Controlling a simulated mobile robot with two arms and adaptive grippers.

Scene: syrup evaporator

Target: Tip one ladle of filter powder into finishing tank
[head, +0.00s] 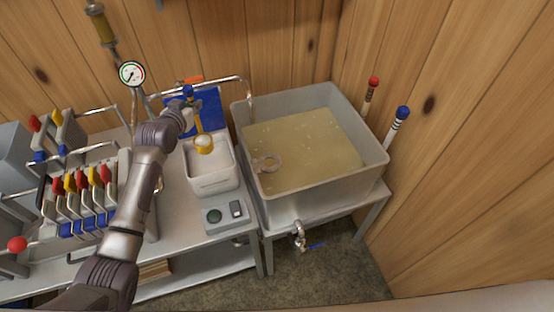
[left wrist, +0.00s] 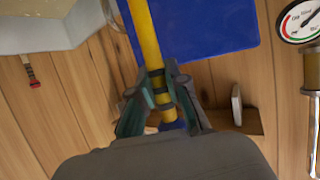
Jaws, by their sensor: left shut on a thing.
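The ladle has a yellow handle with dark bands and a blue end; its yellow bowl (head: 204,146) hangs at the white powder bin (head: 214,185). The bowl's inside looks pale, but I cannot tell how full it is or whether it touches the powder. My left gripper (head: 187,106) is shut on the ladle's handle near the blue end. In the left wrist view the gripper (left wrist: 158,105) closes around the ladle's handle (left wrist: 145,40). The grey finishing tank (head: 272,205) holds cloudy yellowish liquid and stands right of the bin. My right gripper is not in view.
A metal spout (head: 215,81) reaches over the tank's back left. A scale (head: 226,216) sits before the bin. A gauge (head: 132,74) and a blue panel (head: 208,108) stand behind. Valve handles crowd the left.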

